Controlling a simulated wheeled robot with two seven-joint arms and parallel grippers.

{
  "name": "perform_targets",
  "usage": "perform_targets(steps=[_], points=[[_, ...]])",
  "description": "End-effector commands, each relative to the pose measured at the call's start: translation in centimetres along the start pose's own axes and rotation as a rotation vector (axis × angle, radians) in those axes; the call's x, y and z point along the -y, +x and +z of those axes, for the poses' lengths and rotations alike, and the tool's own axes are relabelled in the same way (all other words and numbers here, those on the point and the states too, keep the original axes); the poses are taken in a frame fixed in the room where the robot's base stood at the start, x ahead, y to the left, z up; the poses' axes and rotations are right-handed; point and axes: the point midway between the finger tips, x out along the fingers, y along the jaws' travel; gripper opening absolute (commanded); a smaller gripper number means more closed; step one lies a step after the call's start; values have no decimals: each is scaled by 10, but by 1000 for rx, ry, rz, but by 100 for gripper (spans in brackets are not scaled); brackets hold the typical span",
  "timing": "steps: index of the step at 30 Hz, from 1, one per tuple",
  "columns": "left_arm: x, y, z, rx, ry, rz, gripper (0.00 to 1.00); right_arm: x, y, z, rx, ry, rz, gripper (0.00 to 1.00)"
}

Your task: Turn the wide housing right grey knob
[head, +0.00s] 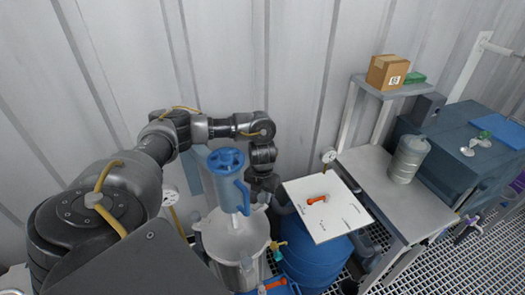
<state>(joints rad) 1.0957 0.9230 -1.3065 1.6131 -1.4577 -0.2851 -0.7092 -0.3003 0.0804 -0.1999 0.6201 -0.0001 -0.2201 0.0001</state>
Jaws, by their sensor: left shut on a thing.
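The wide grey housing (234,238) stands open-topped at the lower middle, left of a blue barrel. A blue cylinder with a spoked top (227,162) is above its mouth; I cannot tell how it is held up. My left arm comes in from the left, bends over behind the blue cylinder and points down. My left gripper (261,192) is at the right rear rim of the housing, shut on a small grey part that looks like the right grey knob. The fingers mostly hide that part, and its turn angle cannot be read. My right gripper is out of view.
A white board (324,222) with an orange-red handle lies over the blue barrel (314,264). A brass tap (277,246) sticks out beside the housing. A grey bench (385,192) with a metal canister (408,160) stands right. A corrugated wall is close behind my arm.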

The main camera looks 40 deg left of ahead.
Motion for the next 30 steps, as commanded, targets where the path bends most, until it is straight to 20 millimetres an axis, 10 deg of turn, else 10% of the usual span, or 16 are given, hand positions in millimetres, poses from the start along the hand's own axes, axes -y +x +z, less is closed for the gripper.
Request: perform_targets(steps=[2,3,7,19,30], points=[[-1,1,-2,-5,2,2,8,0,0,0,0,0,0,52],[-1,1,-2,-5,2,2,34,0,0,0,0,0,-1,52],[0,1,-1,-4,1,1,51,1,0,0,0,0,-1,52],[1,-8,1,2,3,-1,52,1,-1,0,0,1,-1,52],[0,-71,1,4,2,0,52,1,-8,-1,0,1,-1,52]])
